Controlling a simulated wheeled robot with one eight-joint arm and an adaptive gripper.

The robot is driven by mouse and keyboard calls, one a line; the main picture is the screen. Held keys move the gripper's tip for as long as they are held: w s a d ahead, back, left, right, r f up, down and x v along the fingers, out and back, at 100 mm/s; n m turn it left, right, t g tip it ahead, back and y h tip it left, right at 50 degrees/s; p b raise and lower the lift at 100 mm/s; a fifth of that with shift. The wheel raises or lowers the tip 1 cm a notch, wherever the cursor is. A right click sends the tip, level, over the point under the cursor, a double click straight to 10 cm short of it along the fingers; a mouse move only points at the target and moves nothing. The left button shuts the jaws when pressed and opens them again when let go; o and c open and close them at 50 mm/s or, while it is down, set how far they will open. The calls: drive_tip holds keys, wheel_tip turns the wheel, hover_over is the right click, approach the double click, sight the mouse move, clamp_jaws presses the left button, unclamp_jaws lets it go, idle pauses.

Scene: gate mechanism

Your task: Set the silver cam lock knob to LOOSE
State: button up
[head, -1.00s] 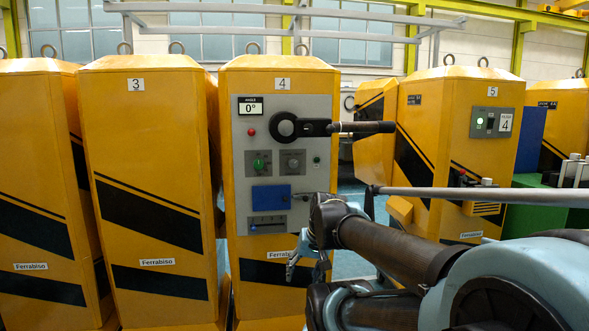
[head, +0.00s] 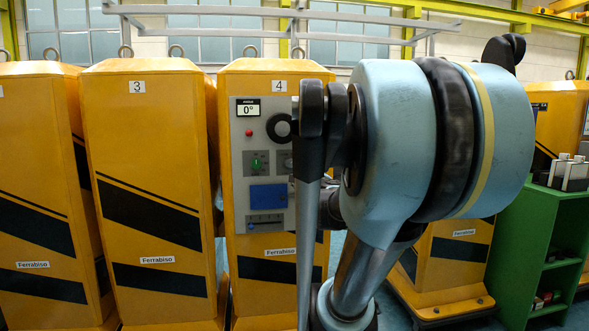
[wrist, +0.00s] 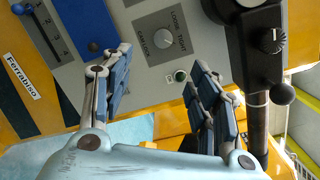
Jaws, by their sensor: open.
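The silver cam lock knob (wrist: 165,40) is on a grey plate marked LOOSE and TIGHT, near the top middle of the wrist view. Its exact pointer position is too small to read. In the head view the knob's plate (head: 285,160) is partly covered by my arm. My gripper (wrist: 160,68) is open and empty, its blue-padded fingers spread below the knob in the wrist view, one to each side. It seems apart from the knob. The gripper is hidden behind my arm in the head view.
A black crank (wrist: 250,45) with a long handle lies close to my right finger in the wrist view. A blue cover (wrist: 80,22) and slider panel (wrist: 40,25) are at the left. A small green light (wrist: 180,76) shows between the fingers. The angle display (head: 248,108) reads 0°.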

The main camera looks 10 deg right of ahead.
approach(291, 164)
drive_tip(key=shift+w+a, duration=0.25)
drive_tip(key=shift+w, duration=1.15)
drive_tip(key=shift+w+a, duration=0.25)
drive_tip(key=shift+w, duration=1.2)
drive_tip(key=shift+w+a, duration=0.2)
drive_tip(key=shift+w, duration=1.2)
